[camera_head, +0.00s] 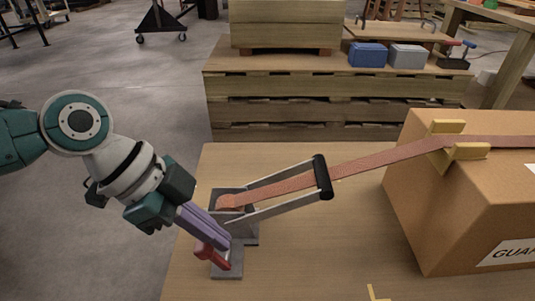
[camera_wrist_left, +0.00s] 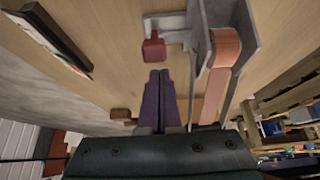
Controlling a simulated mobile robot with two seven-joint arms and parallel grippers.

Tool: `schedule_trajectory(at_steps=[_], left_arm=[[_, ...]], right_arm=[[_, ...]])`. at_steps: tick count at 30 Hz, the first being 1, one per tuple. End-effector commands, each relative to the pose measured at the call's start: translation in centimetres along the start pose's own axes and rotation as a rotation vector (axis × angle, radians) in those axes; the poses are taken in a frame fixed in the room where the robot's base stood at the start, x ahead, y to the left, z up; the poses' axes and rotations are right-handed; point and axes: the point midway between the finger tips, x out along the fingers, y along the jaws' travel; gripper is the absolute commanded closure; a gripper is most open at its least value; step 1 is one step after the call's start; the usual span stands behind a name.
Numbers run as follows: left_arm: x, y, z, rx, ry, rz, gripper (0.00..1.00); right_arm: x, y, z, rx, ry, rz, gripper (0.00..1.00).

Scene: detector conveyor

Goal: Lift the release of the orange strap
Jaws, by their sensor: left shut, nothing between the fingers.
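The orange strap (camera_head: 385,157) runs from a grey metal ratchet (camera_head: 250,229) on the table up over the cardboard box. The ratchet's handle frame is raised at a slant, with a black grip (camera_head: 322,177). A red release tab (camera_head: 212,256) sits low at the ratchet's near side. My left gripper (camera_head: 224,241) has its purple fingers shut and empty, pointing down just above the tab. In the left wrist view, the fingertips (camera_wrist_left: 159,73) point at the red tab (camera_wrist_left: 153,49), with a small gap apparent; contact is unclear. The strap (camera_wrist_left: 223,52) passes beside the fingers there.
The cardboard box (camera_head: 422,206) with yellow corner protectors (camera_head: 466,151) stands on the right of the wooden table (camera_head: 315,263). Behind are stacked pallets (camera_head: 290,107) with blue (camera_head: 368,55) and grey boxes (camera_head: 408,56).

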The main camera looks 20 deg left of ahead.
Motion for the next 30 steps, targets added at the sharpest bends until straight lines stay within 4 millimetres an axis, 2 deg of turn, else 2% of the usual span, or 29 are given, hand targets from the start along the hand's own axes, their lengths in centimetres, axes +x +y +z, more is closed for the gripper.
schedule_trajectory(at_steps=[17, 30], left_arm=[[-1.4, 0.0, -1.0, 0.001, -0.002, 0.002, 1.00], [-1.6, 0.1, -1.4, 0.000, -0.001, 0.002, 1.00]], right_arm=[[-1.5, 0.0, -0.5, 0.001, 0.001, -0.001, 0.50], [-2.0, -0.1, -0.7, 0.005, 0.001, -0.004, 0.50]])
